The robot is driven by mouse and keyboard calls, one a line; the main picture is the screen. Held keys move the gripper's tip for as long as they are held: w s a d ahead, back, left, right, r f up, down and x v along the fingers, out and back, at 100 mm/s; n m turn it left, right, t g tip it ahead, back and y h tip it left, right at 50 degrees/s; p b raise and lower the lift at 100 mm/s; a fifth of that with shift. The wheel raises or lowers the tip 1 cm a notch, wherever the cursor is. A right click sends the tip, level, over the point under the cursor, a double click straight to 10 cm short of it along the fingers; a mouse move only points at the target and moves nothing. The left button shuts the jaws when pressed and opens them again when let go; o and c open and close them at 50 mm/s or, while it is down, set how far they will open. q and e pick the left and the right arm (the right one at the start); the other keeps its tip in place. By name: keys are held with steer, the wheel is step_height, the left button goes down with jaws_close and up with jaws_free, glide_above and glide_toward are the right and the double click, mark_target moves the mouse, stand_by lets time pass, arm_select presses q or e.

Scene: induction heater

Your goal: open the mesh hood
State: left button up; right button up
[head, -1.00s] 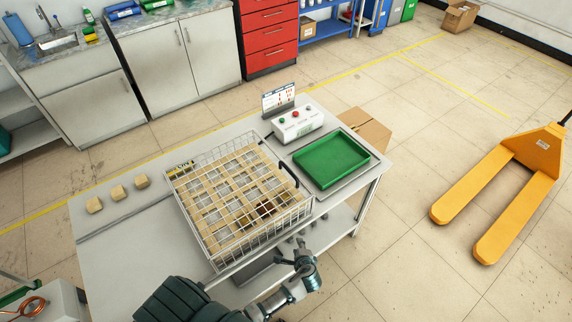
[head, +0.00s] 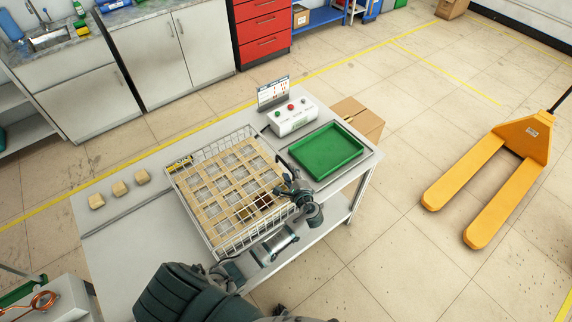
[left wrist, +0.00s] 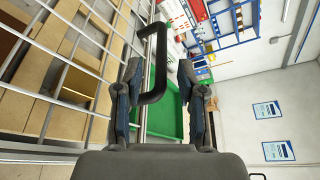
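The mesh hood (head: 238,240) is a wire basket-like cover sitting closed over a wooden grid (head: 215,210) on the grey table. Its black bar handle (left wrist: 156,65) shows in the left wrist view, on the hood's side near the green tray.
A green tray (head: 325,151) and a control box (head: 293,117) with buttons stand right of and behind the hood. Several wooden blocks (head: 120,188) lie at the table's left. A yellow pallet jack (head: 490,170) stands on the floor to the right.

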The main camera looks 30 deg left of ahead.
mark_target(286, 164)
arm_select(q)
steer(key=shift+x, duration=2.4)
steer(key=shift+d, duration=0.1)
jaws_close()
